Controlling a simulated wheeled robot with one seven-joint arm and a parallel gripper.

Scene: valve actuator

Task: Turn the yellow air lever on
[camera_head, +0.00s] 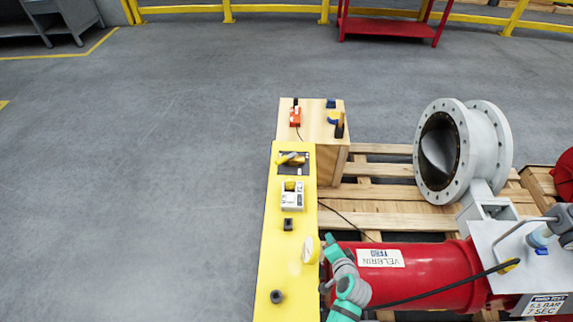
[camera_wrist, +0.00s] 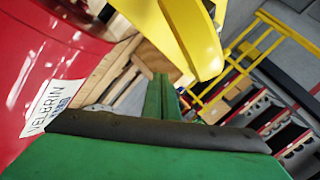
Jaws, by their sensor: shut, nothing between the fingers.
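A yellow lever-like piece with a pale flat face (camera_head: 308,250) stands at the right edge of the long yellow panel (camera_head: 268,240). In the wrist view a large yellow piece with a pale side (camera_wrist: 195,40) fills the top middle, close beyond my fingers; it looks like the same piece. I cannot tell from any label which is the air lever. My green gripper (camera_head: 329,239) is shut and empty, just right of the pale-faced piece. Its green fingers show in the wrist view (camera_wrist: 162,98); contact is unclear.
A red cylinder (camera_head: 425,275) lies close right of my arm. A white box (camera_head: 293,196) and black knobs (camera_head: 277,296) sit on the panel. A wooden box (camera_head: 335,165), pallet (camera_head: 385,192) and grey flanged valve (camera_head: 488,150) stand beyond. Floor at left is clear.

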